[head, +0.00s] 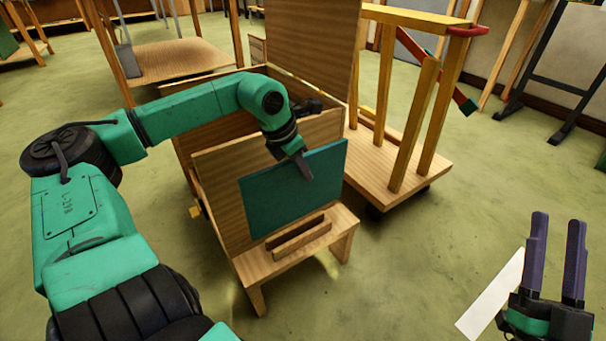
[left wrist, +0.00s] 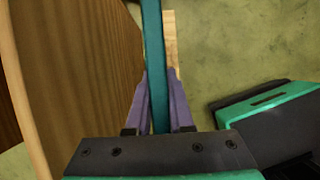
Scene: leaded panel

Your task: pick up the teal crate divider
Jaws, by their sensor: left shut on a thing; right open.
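The teal crate divider (head: 293,190) is a flat teal panel standing upright, slightly tilted, in front of the wooden crate's front board. Its lower edge is close to the slotted wooden block on the small front shelf; I cannot tell if it touches. My left gripper (head: 304,168) is shut on the divider's top edge. In the left wrist view, the divider (left wrist: 155,50) shows edge-on between the purple fingers of my left gripper (left wrist: 158,100). My right gripper (head: 555,245) is open and empty at the lower right, away from the divider.
The wooden crate stand (head: 222,170) has a tall raised board (head: 312,50) behind my left arm. The slotted block (head: 300,236) sits on the shelf. A wooden cart (head: 400,165) with upright posts stands at right. A white strip (head: 490,296) lies by my right gripper.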

